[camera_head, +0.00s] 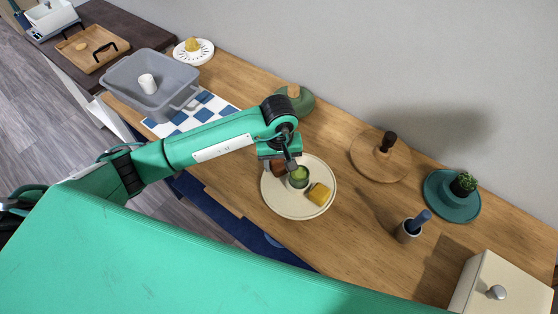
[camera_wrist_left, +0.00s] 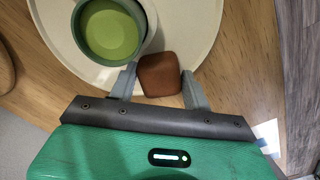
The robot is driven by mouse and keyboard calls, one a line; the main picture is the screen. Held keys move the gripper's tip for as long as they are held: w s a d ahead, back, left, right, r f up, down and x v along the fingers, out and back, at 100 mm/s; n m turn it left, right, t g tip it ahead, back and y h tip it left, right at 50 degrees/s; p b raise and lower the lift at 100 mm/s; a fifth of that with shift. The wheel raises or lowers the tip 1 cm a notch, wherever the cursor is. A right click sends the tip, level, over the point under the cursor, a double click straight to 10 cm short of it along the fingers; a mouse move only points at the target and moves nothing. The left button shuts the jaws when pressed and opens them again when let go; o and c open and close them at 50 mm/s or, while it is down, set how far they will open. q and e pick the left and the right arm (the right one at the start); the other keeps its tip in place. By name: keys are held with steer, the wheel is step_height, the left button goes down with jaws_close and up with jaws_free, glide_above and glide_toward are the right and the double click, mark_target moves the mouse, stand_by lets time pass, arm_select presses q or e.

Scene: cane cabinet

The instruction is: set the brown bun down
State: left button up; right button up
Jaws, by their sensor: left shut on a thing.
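The brown bun (camera_wrist_left: 159,75) is a small rounded block between the two fingers of my left gripper (camera_wrist_left: 160,88) in the left wrist view. My left gripper is shut on it. In the head view the bun (camera_head: 278,167) is partly hidden by my left gripper (camera_head: 290,163), over the left part of a round cream plate (camera_head: 290,209). I cannot tell whether the bun touches the plate. A green-lined cup (camera_head: 298,178) stands on the plate close beside the gripper; it also shows in the left wrist view (camera_wrist_left: 108,32). My right gripper is not in view.
A yellow block (camera_head: 319,194) lies on the plate's right side. Behind is a green lidded dish (camera_head: 295,101); to the right are a wooden board (camera_head: 365,163), a cup with a blue handle (camera_head: 407,232) and a teal plate (camera_head: 440,205). A grey bin (camera_head: 125,80) stands left.

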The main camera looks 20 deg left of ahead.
mark_target(279, 162)
arm_select(q)
steer(key=shift+f, duration=0.15)
steer(key=o, duration=1)
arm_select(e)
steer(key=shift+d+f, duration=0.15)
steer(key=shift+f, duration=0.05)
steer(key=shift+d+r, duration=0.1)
arm_select(q)
steer(key=shift+r, duration=0.3)
steer(key=shift+r+b, duration=1.85)
steer(key=shift+r, duration=4.05)
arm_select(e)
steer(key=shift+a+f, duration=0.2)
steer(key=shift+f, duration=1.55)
